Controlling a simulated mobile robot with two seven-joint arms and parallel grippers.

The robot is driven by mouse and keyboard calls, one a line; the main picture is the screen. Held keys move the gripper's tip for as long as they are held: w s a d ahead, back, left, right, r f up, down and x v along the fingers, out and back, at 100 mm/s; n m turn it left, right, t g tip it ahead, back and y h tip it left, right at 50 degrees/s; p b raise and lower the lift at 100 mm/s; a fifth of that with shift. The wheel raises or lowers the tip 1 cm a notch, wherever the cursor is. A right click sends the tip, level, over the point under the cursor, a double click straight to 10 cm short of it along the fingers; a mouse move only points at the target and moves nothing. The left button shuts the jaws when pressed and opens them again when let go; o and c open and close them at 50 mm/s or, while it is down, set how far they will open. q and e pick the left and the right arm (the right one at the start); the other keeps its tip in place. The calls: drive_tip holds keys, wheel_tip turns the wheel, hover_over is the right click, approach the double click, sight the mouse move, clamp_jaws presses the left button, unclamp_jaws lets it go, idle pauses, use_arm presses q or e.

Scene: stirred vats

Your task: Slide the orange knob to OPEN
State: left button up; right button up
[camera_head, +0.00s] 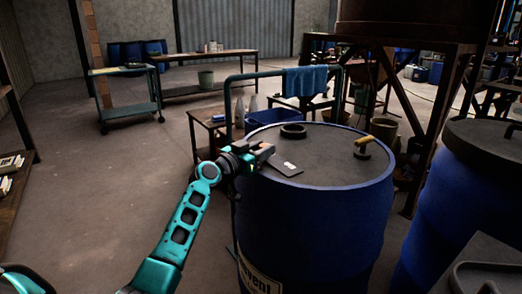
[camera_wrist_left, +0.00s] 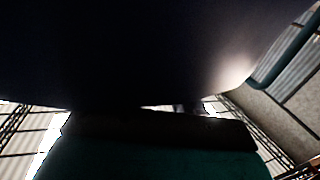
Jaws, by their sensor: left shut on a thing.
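My left gripper (camera_head: 262,156) reaches in from the left to the near-left rim of a blue vat (camera_head: 310,225) with a dark lid. It is shut at a dark plate (camera_head: 284,176) with a small white label on the lid. A small orange patch (camera_head: 254,145) shows at the gripper, seemingly the orange knob, mostly hidden by the jaws. No OPEN mark can be read. In the left wrist view a large dark surface fills the upper part, and the knob cannot be made out. My right gripper is out of view.
A yellow handle (camera_head: 365,141) and a black ring (camera_head: 292,130) are on the lid. Another blue vat (camera_head: 455,210) stands at right. A blue cloth (camera_head: 305,80) hangs on a rail behind. A teal cart (camera_head: 126,95) stands at the back left; floor between is clear.

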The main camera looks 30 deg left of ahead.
sight(278, 171)
use_arm(q)
clamp_jaws()
drive_tip(key=shift+d, duration=0.1)
drive_tip(key=s+d+p, duration=0.1)
drive_tip(key=d, duration=0.1)
drive_tip(key=s+d+p, duration=0.1)
drive_tip(key=d, duration=0.1)
drive_tip(key=d+p, duration=0.1)
drive_tip(key=d, duration=0.1)
drive_tip(key=shift+s+d+p, duration=0.2)
drive_tip(key=shift+s+p, duration=0.2)
drive_tip(key=shift+d+f, duration=0.15)
drive_tip(key=shift+d, duration=0.1)
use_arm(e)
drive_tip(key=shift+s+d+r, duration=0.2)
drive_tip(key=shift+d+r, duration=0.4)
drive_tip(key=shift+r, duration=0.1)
use_arm(q)
drive_tip(key=o, duration=0.7)
unclamp_jaws()
drive_tip(key=shift+s, duration=0.1)
drive_tip(key=shift+o, duration=0.2)
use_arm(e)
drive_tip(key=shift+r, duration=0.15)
use_arm(q)
drive_tip(key=shift+s+a, duration=0.1)
